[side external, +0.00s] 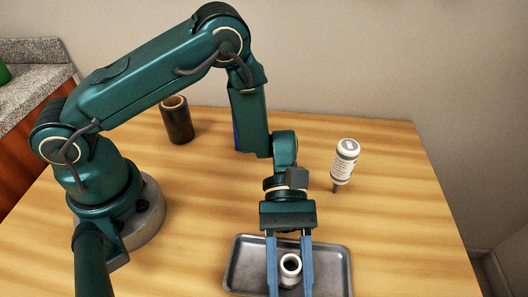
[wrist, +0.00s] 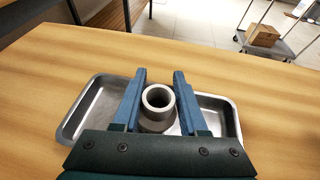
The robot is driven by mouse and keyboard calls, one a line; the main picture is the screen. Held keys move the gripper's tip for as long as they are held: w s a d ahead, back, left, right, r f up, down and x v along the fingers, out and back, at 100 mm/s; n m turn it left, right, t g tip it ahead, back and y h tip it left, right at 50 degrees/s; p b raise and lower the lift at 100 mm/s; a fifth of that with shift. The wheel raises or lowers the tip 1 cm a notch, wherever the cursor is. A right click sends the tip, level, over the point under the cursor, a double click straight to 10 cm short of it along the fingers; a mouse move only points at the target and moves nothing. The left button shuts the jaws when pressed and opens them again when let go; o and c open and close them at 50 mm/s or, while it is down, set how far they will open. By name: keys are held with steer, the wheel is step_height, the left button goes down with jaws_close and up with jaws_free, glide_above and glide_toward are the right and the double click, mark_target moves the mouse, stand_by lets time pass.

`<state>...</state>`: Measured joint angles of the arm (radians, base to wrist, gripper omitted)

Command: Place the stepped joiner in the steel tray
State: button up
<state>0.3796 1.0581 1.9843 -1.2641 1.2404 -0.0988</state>
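The stepped joiner (side external: 290,271) is a pale, hollow, ring-topped fitting. It stands upright, open end up, over the steel tray (side external: 335,277), and appears to rest on its floor. In the wrist view the joiner (wrist: 158,119) shows a narrower top above a wider lower part, in the middle of the tray (wrist: 78,127). My gripper (side external: 290,283) has its two blue fingers on either side of the joiner. Narrow gaps show between fingers and joiner in the side view, so the gripper looks open around it. The fingers hide parts of the tray.
A dark brown cylinder (side external: 177,121) stands at the back left. The table right of the tray is clear.

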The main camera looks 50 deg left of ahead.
steer(key=shift+w+a+f, duration=0.1)
steer(key=shift+w+f, duration=0.1)
steer(key=shift+f, duration=0.35)
steer(key=shift+w+a+r+t, duration=0.1)
steer(key=shift+w+r+t, duration=0.15)
steer(key=shift+r, duration=0.35)
steer(key=v, duration=1)
steer(key=shift+w+a+r, duration=0.2)
steer(key=shift+a, duration=0.05)
steer(key=shift+w+a+r, duration=0.15)
steer(key=shift+a+r, duration=0.2)
steer(key=shift+a, duration=0.05)
steer(key=s+a+r+m+t+y, duration=0.5)
steer(key=a+r+m+t+y, duration=0.5)
steer(key=a+t, duration=0.3)
steer(key=shift+s+a+m+y, duration=0.3)
steer(key=shift+a+y, duration=0.2)
steer(key=shift+a, duration=0.3)
